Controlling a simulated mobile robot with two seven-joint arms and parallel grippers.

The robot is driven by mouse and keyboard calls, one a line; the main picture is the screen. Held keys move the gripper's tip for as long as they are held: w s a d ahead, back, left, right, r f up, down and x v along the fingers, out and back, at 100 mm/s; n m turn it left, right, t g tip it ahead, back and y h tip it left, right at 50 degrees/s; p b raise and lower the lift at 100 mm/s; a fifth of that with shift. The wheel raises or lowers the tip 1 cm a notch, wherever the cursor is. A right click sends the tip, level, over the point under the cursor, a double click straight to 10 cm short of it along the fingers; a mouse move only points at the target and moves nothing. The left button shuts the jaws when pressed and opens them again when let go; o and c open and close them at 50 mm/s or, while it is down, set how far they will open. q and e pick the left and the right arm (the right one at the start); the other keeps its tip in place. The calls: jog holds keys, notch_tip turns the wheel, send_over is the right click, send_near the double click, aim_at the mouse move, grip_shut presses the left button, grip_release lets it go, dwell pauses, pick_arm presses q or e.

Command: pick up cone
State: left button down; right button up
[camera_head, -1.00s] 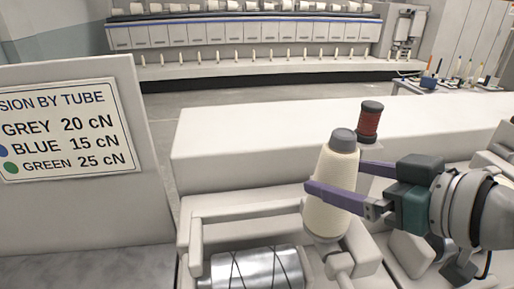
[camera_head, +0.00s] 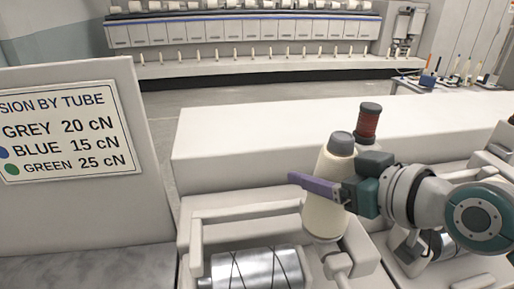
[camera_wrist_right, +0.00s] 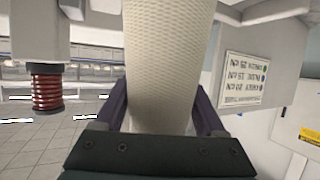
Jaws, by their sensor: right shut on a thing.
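The cream yarn cone (camera_head: 324,219) with a grey tube top stands upright over the machine's holder, near the roller. My right gripper (camera_head: 312,184) comes in from the right and is shut on the cone at about mid-height. In the right wrist view the cone (camera_wrist_right: 170,65) fills the middle, with a purple finger of the right gripper (camera_wrist_right: 165,112) on each side. In the head view one finger crosses in front of the cone and the other is hidden. My left gripper is not in view.
A red bobbin (camera_head: 367,123) stands behind the cone on the white machine; it also shows in the right wrist view (camera_wrist_right: 46,90). A tension sign (camera_head: 66,131) stands at left. The white top (camera_head: 250,140) is mostly clear.

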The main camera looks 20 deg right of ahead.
jog(key=c, duration=0.7)
jog(key=shift+c, duration=0.6)
jog(key=shift+r, duration=0.1)
